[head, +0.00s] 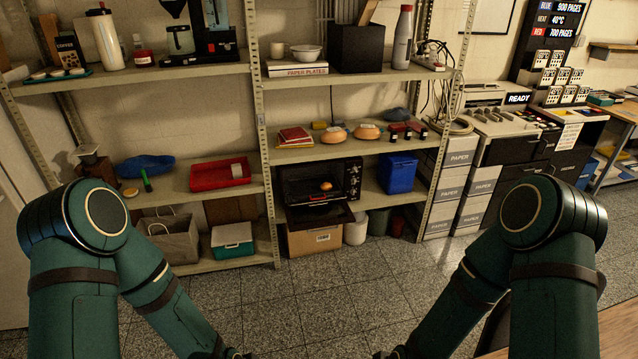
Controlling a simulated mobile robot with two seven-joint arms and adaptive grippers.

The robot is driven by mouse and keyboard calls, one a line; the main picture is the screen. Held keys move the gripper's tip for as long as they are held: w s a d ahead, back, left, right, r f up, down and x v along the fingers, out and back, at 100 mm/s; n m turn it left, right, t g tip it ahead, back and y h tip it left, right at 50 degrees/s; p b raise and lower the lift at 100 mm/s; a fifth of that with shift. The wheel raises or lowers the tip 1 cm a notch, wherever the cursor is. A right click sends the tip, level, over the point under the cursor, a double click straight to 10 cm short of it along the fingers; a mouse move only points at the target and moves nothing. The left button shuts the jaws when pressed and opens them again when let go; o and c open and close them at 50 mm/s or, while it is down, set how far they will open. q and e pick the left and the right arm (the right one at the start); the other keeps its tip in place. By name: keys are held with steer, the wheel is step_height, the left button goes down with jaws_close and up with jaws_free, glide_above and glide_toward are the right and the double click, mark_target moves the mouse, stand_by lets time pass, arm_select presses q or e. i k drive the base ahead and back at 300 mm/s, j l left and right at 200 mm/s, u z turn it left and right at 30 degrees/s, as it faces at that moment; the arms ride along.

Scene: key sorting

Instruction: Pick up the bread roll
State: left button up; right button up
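A small round golden-brown bread roll (326,186) sits inside a black toaster oven (353,178) on a middle shelf. The oven's door (320,214) is folded down open. Two larger orange-brown rounded things lie on the shelf above, one on the left (333,135) and one on the right (367,131); I cannot tell whether they are bread too. My two arms reach down to the bottom edge of the head view, well short of the shelves. Their fingers are out of the picture, so neither grip shows.
A red tray (208,177) and a blue bin (397,172) stand on shelves either side of the oven. A cardboard box (315,240) is below it. White paper boxes (452,188) are stacked at right. The tiled floor (330,290) before the shelves is clear.

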mark_target(325, 186)
steer(key=i+u, duration=0.25)
steer(key=i, duration=1)
steer(key=i+l+u, duration=0.25)
steer(key=i+l, duration=0.7)
steer(key=l, duration=0.15)
steer(key=i+l+u, duration=0.1)
steer(key=l, duration=0.25)
steer(key=i+l, duration=0.15)
steer(key=l, duration=0.15)
steer(key=i+l, duration=0.1)
steer(key=l, duration=0.35)
steer(key=i+l+u, duration=0.1)
steer(key=l, duration=0.3)
steer(key=i+l+u, duration=0.1)
steer(key=l, duration=0.35)
